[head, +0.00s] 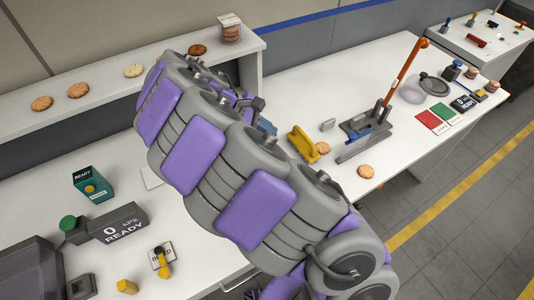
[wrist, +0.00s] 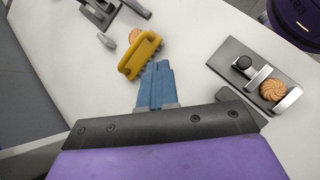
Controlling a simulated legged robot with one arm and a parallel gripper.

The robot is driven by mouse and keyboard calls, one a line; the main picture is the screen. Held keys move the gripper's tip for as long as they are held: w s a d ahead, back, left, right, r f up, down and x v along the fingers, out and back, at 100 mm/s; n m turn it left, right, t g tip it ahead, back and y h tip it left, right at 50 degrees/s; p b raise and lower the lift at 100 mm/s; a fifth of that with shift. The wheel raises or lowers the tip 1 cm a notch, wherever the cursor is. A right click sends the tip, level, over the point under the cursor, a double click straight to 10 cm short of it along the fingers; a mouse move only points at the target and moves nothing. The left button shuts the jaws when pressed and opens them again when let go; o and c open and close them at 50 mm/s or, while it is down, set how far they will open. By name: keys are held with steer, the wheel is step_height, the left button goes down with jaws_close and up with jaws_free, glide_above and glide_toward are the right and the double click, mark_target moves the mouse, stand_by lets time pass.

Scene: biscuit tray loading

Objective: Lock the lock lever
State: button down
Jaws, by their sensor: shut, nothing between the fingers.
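A small yellow lever (head: 164,262) stands on a white labelled plate at the lower left of the head view; its label is too small to read surely. A long orange lever (head: 401,72) rises at a tilt from a grey base (head: 358,138) on the right part of the table. I cannot tell for sure which one is the lock lever. My gripper (wrist: 157,68) has blue fingers, shut and empty, pointing at a yellow ridged piece (wrist: 139,55) but seemingly apart from it. In the head view my arm hides most of my gripper.
A dark fixture (wrist: 254,76) with a black knob and a biscuit (wrist: 273,90) lies right of my gripper in the wrist view. A display reading READY (head: 122,222) and a yellow knob (head: 127,287) are at the lower left. A shelf (head: 62,119) with biscuits runs behind.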

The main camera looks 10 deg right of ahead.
steer(key=w+a+f+n+t, duration=0.1)
steer(key=w+a+f+n, duration=0.2)
steer(key=a+f+n, duration=0.3)
steer(key=a+f, duration=0.3)
steer(key=a, duration=0.1)
steer(key=shift+w+f+h, duration=0.15)
steer(key=shift+f+h, duration=0.15)
steer(key=b+x, duration=0.3)
steer(key=x, duration=0.7)
steer(key=shift+w+d+f, duration=0.1)
steer(key=shift+w+f, duration=0.05)
steer(key=shift+d, duration=1.25)
steer(key=shift+w+d+b, duration=0.1)
steer(key=shift+d+b, duration=0.25)
steer(key=shift+d, duration=0.3)
